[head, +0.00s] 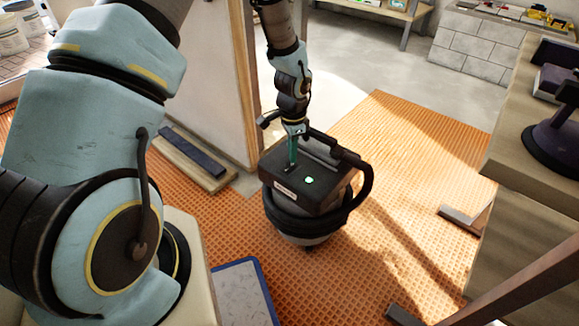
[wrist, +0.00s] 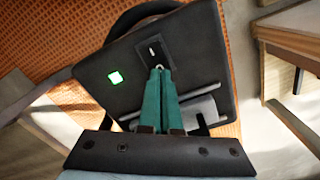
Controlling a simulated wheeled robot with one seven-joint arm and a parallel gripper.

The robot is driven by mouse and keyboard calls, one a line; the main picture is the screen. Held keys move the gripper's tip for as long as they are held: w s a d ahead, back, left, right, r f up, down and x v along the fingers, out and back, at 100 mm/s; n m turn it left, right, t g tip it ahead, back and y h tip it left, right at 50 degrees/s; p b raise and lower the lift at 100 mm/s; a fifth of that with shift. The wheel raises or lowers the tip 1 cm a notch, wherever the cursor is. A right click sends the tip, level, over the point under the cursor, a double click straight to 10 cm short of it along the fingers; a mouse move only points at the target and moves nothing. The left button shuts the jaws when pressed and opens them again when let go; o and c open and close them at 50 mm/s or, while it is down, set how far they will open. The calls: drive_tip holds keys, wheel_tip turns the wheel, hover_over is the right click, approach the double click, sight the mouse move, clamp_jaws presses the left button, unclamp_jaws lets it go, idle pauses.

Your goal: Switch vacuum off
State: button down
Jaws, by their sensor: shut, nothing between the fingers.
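The vacuum (head: 305,190) stands on the orange mat, with a dark square top and a black hose looped at its right side. A green light (head: 309,180) glows on its top, and it also shows lit in the wrist view (wrist: 115,78). My gripper (head: 291,168) points down at the vacuum's top, left of the light. In the wrist view its teal fingers (wrist: 159,70) are shut together with nothing between them. The tips are right at the lower edge of a small black switch (wrist: 153,51) with a white mark. I cannot tell whether they touch it.
A wooden panel (head: 205,80) stands close behind and left of the vacuum. A plank with a dark bar (head: 190,150) lies at its foot. A workbench (head: 530,115) stands at the right. A blue-edged panel (head: 243,290) is at the front. The orange textured mat (head: 410,130) is mostly clear right of the vacuum.

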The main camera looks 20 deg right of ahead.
drive_tip(key=shift+f+b, duration=0.4)
drive_tip(key=shift+f, duration=0.45)
drive_tip(key=shift+r, duration=0.15)
wheel_tip(320, 180, up, 7)
drive_tip(key=p, duration=0.6)
idle(0.4)
idle(0.3)
